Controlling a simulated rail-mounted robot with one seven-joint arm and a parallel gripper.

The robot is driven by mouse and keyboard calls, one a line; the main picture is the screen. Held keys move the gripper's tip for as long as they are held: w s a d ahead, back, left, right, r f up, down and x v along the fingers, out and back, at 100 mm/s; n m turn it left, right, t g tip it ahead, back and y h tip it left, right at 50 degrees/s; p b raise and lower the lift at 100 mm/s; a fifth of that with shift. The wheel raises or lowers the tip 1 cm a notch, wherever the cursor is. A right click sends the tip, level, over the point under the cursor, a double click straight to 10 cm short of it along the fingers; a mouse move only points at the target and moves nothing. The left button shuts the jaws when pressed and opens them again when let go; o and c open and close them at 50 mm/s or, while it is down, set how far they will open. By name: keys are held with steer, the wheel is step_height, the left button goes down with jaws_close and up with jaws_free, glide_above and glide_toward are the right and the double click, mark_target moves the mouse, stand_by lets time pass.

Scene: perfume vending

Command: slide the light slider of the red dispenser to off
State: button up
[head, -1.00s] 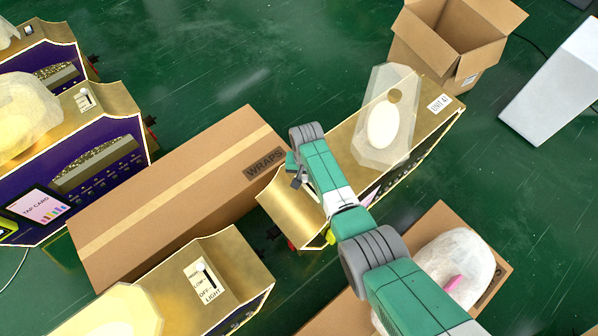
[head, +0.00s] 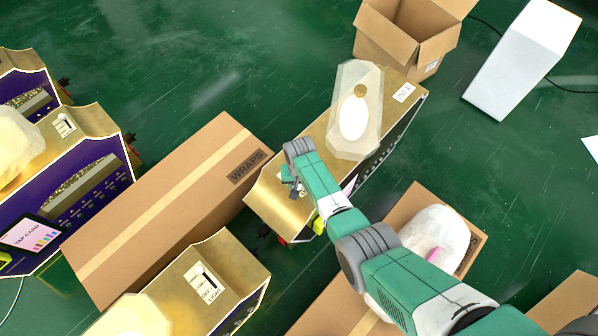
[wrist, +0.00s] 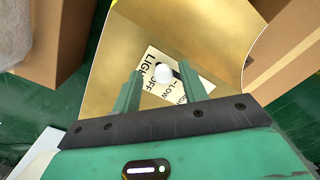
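The dispenser under my gripper has a gold top (head: 262,200) and a small red part (head: 281,241) low at its near end; its front is mostly hidden. In the wrist view, its white light label (wrist: 150,92) reads LIGHT, OFF and LOW, and a white slider knob (wrist: 162,73) stands in a dark slot. The knob appears near the OFF end, but a finger partly covers the label, so its exact setting is unclear. My gripper (wrist: 160,82) is open, its fingers on either side of the knob with gaps. In the head view, my gripper (head: 294,187) hangs over this dispenser's near end.
A closed WRAPS box (head: 165,210) lies left of the dispenser. Another gold dispenser (head: 228,262) with a light label stands at the lower left, purple dispensers (head: 90,175) at the far left. A clear-sided bottle (head: 352,115) tops my dispenser. An open box (head: 400,50) stands behind.

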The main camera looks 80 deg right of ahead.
mark_target(300, 187)
step_height(300, 187, up, 8)
steer(key=p, duration=0.4)
steer(key=shift+p, duration=0.4)
steer(key=shift+f, duration=0.1)
